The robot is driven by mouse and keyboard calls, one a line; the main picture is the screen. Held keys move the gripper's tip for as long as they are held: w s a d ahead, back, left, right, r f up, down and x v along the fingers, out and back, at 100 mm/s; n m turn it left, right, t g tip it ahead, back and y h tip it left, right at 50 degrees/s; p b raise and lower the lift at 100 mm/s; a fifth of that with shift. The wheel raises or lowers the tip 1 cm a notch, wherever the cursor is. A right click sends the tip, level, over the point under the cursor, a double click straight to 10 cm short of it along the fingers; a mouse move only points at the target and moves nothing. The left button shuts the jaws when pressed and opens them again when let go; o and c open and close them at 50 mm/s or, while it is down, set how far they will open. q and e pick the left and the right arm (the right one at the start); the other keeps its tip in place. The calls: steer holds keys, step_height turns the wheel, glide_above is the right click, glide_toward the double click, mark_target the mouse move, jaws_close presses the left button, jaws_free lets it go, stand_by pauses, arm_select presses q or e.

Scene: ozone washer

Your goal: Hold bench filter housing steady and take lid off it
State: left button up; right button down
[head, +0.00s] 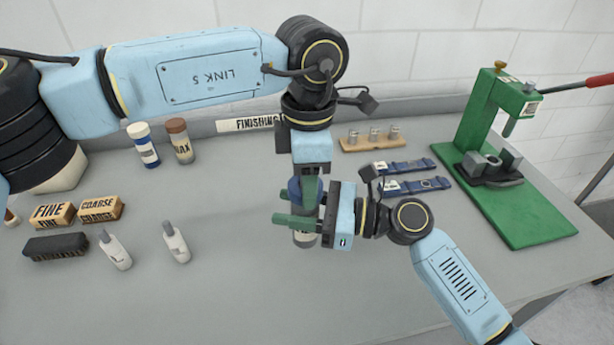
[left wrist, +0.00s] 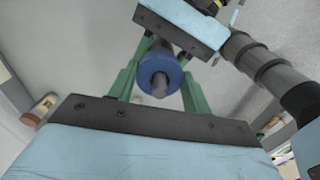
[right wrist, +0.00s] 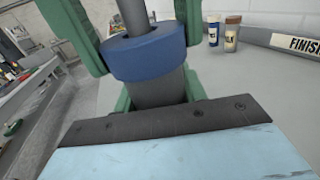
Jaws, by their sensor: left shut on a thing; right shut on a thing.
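The filter housing stands upright on the bench, its lower body (head: 305,239) showing below my right gripper (head: 296,222). My right gripper comes in from the right and is shut on the body. The round blue lid (head: 294,189) sits on top, partly hidden by green fingers. My left gripper (head: 308,188) points down from above and is shut on the lid. The left wrist view shows the blue lid (left wrist: 160,72) with a grey stem between the fingers. In the right wrist view the lid (right wrist: 147,55) rests on the dark grey body (right wrist: 160,90) with no gap visible.
Two capped bottles (head: 180,141) stand at the back left. Wooden blocks (head: 53,214), a dark brush (head: 56,247) and two small bottles (head: 175,243) lie at left.

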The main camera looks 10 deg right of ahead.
arm_select(q)
steer(key=n, duration=0.3)
steer(key=shift+w+d+r+n, duration=0.1)
steer(key=shift+w+d+n, duration=0.1)
steer(key=shift+n, duration=0.2)
steer(key=n, duration=0.4)
steer(key=shift+w+a, duration=0.15)
steer(key=shift+a, duration=0.1)
steer(key=o, duration=1.1)
steer(key=shift+c, duration=0.2)
step_height(320, 180, up, 4)
steer(key=shift+r, duration=0.15)
steer(key=shift+s+a+r+m, duration=0.15)
steer(key=shift+s+r+m, duration=0.1)
steer(key=shift+r+m, duration=0.4)
steer(key=shift+s+a+r+m, duration=0.1)
steer(key=shift+s+r+m, duration=0.1)
steer(key=shift+r+m, duration=0.4)
steer(key=shift+f, duration=3.75)
